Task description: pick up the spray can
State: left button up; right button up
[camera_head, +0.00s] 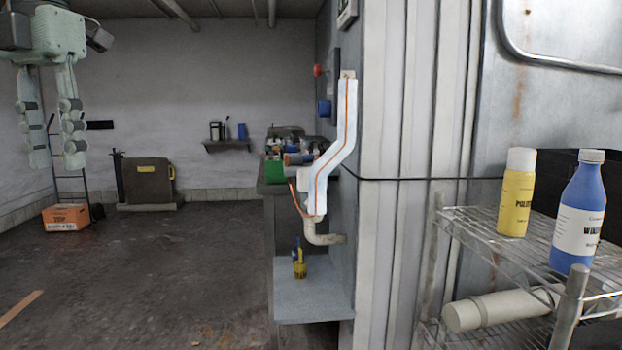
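A yellow can with a white cap (516,198), which looks like the spray can, stands upright on the top level of a wire shelf (490,240) at the right. Dark lettering shows on its side. My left gripper (56,160) hangs at the upper left, far from the can. Its two pale green fingers point down and stand apart, with nothing between them. My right gripper is not in view.
A blue bottle (580,215) with a white label stands just right of the can. A pale cylinder (500,308) lies on the lower shelf level. A metal panel wall is behind the shelf. Open floor (140,270) fills the left, with an orange box (66,217) farther back.

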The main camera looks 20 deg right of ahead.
aim_at(519, 176)
jog(key=i+z, duration=0.15)
jog(key=z, duration=0.25)
jog(key=i+z, duration=0.1)
jog(key=z, duration=0.3)
jog(key=i+j+z, duration=0.1)
jog(key=z, duration=0.35)
jog(key=i+j+z, duration=0.1)
jog(key=z, duration=0.3)
jog(key=i+j+z, duration=0.15)
jog(key=z, duration=0.2)
jog(key=i+j+z, duration=0.2)
jog(key=z, duration=0.15)
jog(key=i+j+z, duration=0.15)
jog(key=j+z, duration=0.15)
